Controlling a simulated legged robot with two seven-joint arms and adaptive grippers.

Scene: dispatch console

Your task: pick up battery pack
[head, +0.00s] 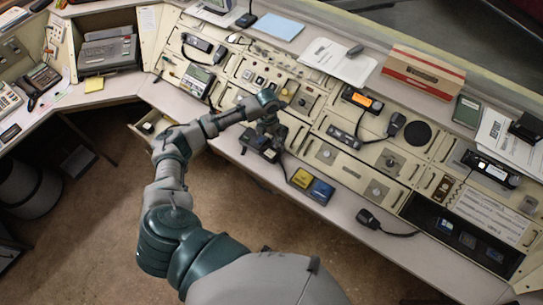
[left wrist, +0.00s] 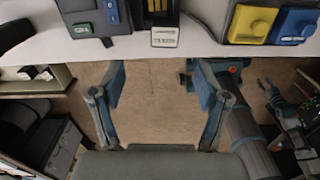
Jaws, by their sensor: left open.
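A yellow block-shaped pack (head: 301,179) and a blue one (head: 320,191) sit side by side at the desk's front edge. I cannot tell for sure which item is the battery pack. In the left wrist view the yellow pack (left wrist: 252,22) and blue pack (left wrist: 293,25) show at the top right. A black dock-like unit (head: 257,145) lies to their left, partly behind my left gripper (head: 268,128). In the left wrist view my left gripper (left wrist: 160,82) is open and empty, its fingers apart over the floor beside the desk edge.
The console panel (head: 345,170) with knobs and radios rises behind the desk's front ledge. A corded microphone (head: 368,218) lies right of the packs. An open drawer (head: 150,125) juts out at left. The ledge between the packs and microphone is clear.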

